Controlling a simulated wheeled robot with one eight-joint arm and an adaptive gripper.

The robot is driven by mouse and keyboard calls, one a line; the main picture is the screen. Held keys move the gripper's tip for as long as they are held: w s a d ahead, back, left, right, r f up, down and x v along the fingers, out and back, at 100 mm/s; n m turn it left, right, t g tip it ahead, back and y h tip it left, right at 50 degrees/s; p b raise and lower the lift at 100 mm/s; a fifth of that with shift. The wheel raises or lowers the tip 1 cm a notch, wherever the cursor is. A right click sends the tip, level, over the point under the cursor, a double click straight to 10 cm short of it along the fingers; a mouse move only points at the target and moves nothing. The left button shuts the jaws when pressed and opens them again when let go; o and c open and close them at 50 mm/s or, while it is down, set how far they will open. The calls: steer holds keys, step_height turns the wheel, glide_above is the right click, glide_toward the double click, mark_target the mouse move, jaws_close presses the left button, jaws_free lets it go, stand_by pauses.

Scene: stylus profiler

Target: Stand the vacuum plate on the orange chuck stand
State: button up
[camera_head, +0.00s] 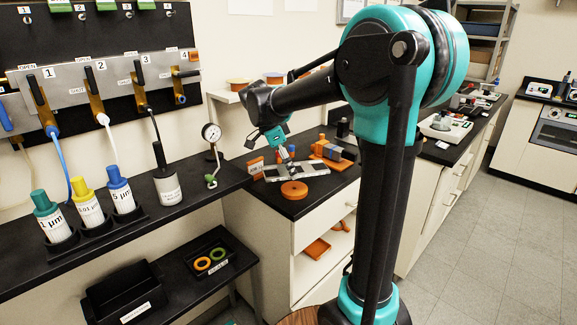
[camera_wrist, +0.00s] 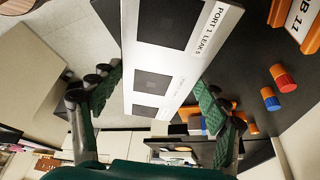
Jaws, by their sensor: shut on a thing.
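In the head view the plate (camera_head: 318,168) is long and flat, low over the dark counter, under my gripper (camera_head: 284,154). I cannot tell whether it touches the counter. A round orange disc (camera_head: 294,190) sits just in front of the plate; it may be the chuck stand, but I cannot tell.
An orange labelled block (camera_head: 255,167) stands left of the plate, and an orange and grey-blue device (camera_head: 328,150) stands behind it. Small orange-and-blue and orange-and-red pegs (camera_wrist: 271,98) show in the wrist view. A pressure gauge (camera_head: 211,133) and several bottles (camera_head: 90,212) line the left counter.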

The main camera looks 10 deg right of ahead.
mark_target(292, 190)
steer(key=shift+f, duration=2.5)
steer(key=shift+f, duration=0.6)
steer(key=shift+f, duration=0.35)
steer(key=shift+f, duration=0.1)
steer(key=o, duration=1.8)
steer(key=shift+c, duration=0.2)
steer(key=shift+c, duration=0.4)
steer(key=shift+v, duration=3.5)
